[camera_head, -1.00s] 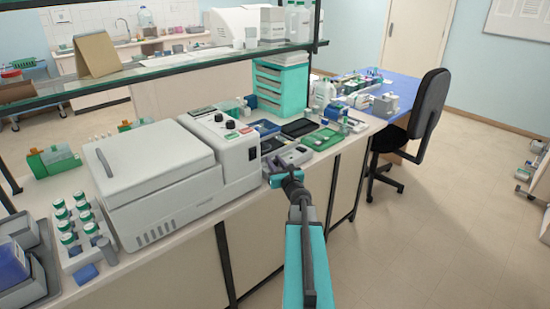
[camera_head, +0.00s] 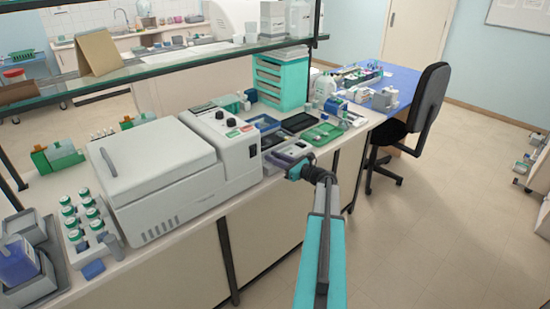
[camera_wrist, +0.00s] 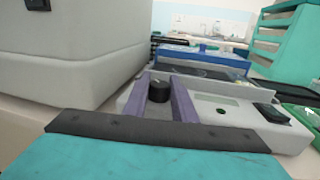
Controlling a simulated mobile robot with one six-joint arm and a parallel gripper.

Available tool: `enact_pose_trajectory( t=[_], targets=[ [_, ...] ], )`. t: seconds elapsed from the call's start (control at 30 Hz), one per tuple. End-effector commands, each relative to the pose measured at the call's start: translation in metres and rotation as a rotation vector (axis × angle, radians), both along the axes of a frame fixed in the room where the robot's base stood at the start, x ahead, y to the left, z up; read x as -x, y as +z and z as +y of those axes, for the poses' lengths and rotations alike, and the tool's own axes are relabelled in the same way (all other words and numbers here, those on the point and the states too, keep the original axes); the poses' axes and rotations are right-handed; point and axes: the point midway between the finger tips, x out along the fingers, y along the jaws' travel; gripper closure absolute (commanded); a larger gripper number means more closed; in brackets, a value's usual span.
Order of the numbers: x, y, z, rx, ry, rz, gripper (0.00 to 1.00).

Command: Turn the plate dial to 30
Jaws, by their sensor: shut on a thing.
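The dial (camera_wrist: 158,92) is a short black knob on a light grey device (camera_wrist: 232,122) with a small round green mark and a dark block on its top. My gripper (camera_wrist: 160,88) has its two purple-grey fingers on either side of the dial and is shut on it. The dial's scale and the number it points to cannot be read. In the head view the device (camera_head: 280,159) sits at the bench's front edge, and my arm partly hides it; the dial cannot be made out there.
A large white lidded machine (camera_head: 155,170) with its own knobs stands just left of the device. A green tray (camera_head: 322,135), dark trays (camera_head: 300,123) and a teal drawer unit (camera_head: 282,80) lie behind. The floor to the right is open up to a black chair (camera_head: 425,110).

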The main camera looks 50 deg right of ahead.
Motion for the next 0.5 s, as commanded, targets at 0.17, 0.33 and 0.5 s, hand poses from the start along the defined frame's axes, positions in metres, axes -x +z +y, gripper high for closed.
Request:
enact_pose_trajectory(
  t=[0.17,0.33,0.5],
  targets=[
    [-0.0019,-0.0010,-0.0037,-0.001,0.108,0.000,0.98],
    [-0.0019,-0.0005,-0.0035,-0.001,0.207,-0.001,0.98],
    [-0.0017,-0.0003,-0.0030,0.000,0.290,0.000,0.98]
  ],
)
